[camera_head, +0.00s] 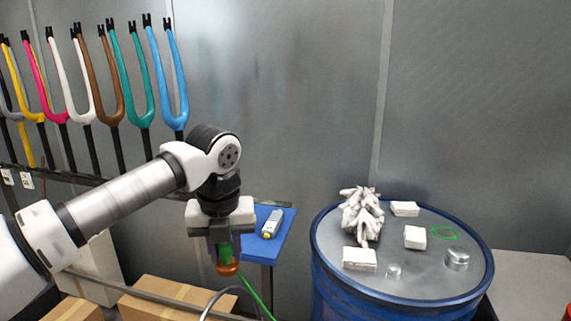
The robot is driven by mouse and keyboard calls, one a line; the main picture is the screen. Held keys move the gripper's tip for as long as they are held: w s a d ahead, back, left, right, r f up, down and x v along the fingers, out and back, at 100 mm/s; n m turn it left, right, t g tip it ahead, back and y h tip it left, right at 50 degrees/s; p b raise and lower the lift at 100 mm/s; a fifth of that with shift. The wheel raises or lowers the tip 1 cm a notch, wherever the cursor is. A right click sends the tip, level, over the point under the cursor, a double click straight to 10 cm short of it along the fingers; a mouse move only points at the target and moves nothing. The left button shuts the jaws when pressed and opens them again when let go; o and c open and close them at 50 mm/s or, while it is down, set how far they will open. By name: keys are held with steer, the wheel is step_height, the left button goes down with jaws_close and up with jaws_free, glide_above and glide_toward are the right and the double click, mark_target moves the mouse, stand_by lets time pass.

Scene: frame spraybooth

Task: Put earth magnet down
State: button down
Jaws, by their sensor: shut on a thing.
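My gripper (222,243) points down near the middle of the view. It is shut on the earth magnet (228,268), a small piece with a green upper part and an orange-brown round base. A green cable (262,302) trails from near it towards the bottom of the picture. The magnet hangs in front of and beside a blue table (268,247), left of a blue drum (335,285) with a grey lid. The jaws hide much of its upper part. A green hand-drawn ring (444,233) marks the drum lid at the right.
On the drum lid lie a crumpled whitish bundle (362,215), several white blocks (360,259), a metal cylinder (458,259) and a small clear piece (394,271). A grey device (271,223) lies on the blue table. Coloured forks (170,75) hang at left. Cardboard boxes (175,295) stand low.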

steer(key=w+d+f+m+g+h+b, duration=0.1)
steer(key=w+d+f+m, duration=0.1)
steer(key=f+m, duration=0.65)
steer(key=w+d+f+m+b, duration=0.1)
steer(key=w+f+m+b, duration=0.15)
steer(key=f, duration=1.05)
steer(key=w+d+f+m+g+h+b, duration=0.1)
steer(key=w+d+f+m, duration=0.1)
steer(key=f+m, duration=0.7)
steer(key=s+d+f+m+y+b, duration=0.1)
steer(key=s+d+f+m, duration=0.15)
steer(key=f+m, duration=0.6)
steer(key=s+d+f+m+g+b, duration=0.1)
steer(key=s+d+f+m, duration=0.15)
steer(key=f, duration=1.05)
steer(key=s+d+f+m+y+b, duration=0.1)
steer(key=s+f+m, duration=0.2)
steer(key=f+m, duration=0.6)
steer(key=w+r+n, duration=0.2)
steer(key=w+r, duration=0.1)
steer(key=w, duration=0.1)
steer(key=shift+r+g, duration=0.2)
steer(key=shift+g, duration=0.1)
